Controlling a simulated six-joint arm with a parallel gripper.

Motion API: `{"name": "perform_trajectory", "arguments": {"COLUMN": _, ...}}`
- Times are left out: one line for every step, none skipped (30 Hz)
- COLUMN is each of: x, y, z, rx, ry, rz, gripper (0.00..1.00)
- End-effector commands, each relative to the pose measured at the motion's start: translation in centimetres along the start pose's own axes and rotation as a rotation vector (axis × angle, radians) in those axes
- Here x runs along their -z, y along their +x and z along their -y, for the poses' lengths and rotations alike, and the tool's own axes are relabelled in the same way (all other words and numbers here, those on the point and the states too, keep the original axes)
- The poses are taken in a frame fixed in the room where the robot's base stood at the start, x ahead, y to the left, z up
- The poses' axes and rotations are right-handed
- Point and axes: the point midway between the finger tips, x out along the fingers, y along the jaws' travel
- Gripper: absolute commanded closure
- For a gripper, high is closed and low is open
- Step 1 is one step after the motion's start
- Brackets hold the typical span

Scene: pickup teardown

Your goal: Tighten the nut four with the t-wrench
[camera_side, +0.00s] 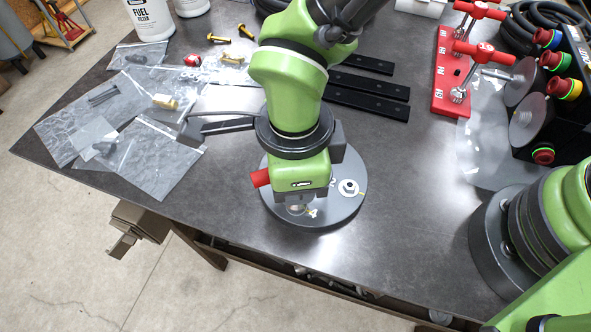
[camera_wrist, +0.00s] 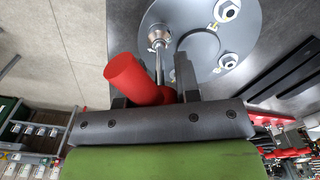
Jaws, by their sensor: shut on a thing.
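A round grey plate (camera_side: 350,206) lies on the table, with the label 4 near its front edge. My gripper (camera_wrist: 155,90) is low over the plate, shut on the red handle of the t-wrench (camera_wrist: 128,75). One end of the handle (camera_side: 260,177) sticks out left of my gripper in the side view. In the wrist view the metal shaft runs to a socket end at the nut (camera_wrist: 158,36) on the plate's edge; I cannot tell how fully it is seated. Two other nuts (camera_wrist: 227,10) (camera_wrist: 228,61) sit on the plate with nothing on them.
A red rack (camera_side: 441,75) with more t-wrenches stands at the back right. Black bars (camera_side: 370,100) lie behind the plate. Plastic bags (camera_side: 150,160) lie on the left. A black box with coloured buttons (camera_side: 550,140) stands on the right.

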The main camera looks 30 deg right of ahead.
Motion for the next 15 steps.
{"name": "perform_trajectory", "arguments": {"x": 0.3, "y": 0.5, "z": -0.1, "rx": -0.003, "ry": -0.002, "rz": -0.013, "gripper": 1.0}}
{"name": "perform_trajectory", "arguments": {"x": 0.3, "y": 0.5, "z": -0.1, "rx": -0.003, "ry": -0.002, "rz": -0.013, "gripper": 1.0}}
{"name": "perform_trajectory", "arguments": {"x": 0.3, "y": 0.5, "z": -0.1, "rx": -0.003, "ry": -0.001, "rz": -0.013, "gripper": 1.0}}
{"name": "perform_trajectory", "arguments": {"x": 0.3, "y": 0.5, "z": -0.1, "rx": -0.003, "ry": -0.001, "rz": -0.013, "gripper": 1.0}}
{"name": "perform_trajectory", "arguments": {"x": 0.3, "y": 0.4, "z": -0.1, "rx": -0.003, "ry": -0.001, "rz": -0.013, "gripper": 1.0}}
{"name": "perform_trajectory", "arguments": {"x": 0.3, "y": 0.4, "z": -0.1, "rx": -0.003, "ry": -0.001, "rz": -0.014, "gripper": 1.0}}
{"name": "perform_trajectory", "arguments": {"x": 0.3, "y": 0.3, "z": -0.1, "rx": -0.003, "ry": -0.001, "rz": -0.014, "gripper": 1.0}}
{"name": "perform_trajectory", "arguments": {"x": 0.3, "y": 0.2, "z": -0.1, "rx": -0.003, "ry": -0.001, "rz": -0.014, "gripper": 1.0}}
{"name": "perform_trajectory", "arguments": {"x": 0.3, "y": 0.0, "z": -0.1, "rx": -0.004, "ry": 0.0, "rz": -0.014, "gripper": 1.0}}
{"name": "perform_trajectory", "arguments": {"x": 0.3, "y": -0.1, "z": -0.1, "rx": -0.004, "ry": 0.0, "rz": -0.014, "gripper": 1.0}}
{"name": "perform_trajectory", "arguments": {"x": 0.3, "y": -0.3, "z": -0.1, "rx": -0.004, "ry": 0.001, "rz": -0.015, "gripper": 1.0}}
{"name": "perform_trajectory", "arguments": {"x": 0.3, "y": -0.6, "z": -0.1, "rx": -0.004, "ry": 0.001, "rz": -0.014, "gripper": 1.0}}
{"name": "perform_trajectory", "arguments": {"x": 0.3, "y": -0.8, "z": -0.1, "rx": -0.004, "ry": 0.001, "rz": -0.013, "gripper": 1.0}}
{"name": "perform_trajectory", "arguments": {"x": 0.3, "y": -1.0, "z": -0.1, "rx": -0.003, "ry": 0.001, "rz": -0.013, "gripper": 1.0}}
{"name": "perform_trajectory", "arguments": {"x": 0.3, "y": -1.3, "z": -0.1, "rx": -0.003, "ry": 0.0, "rz": -0.013, "gripper": 1.0}}
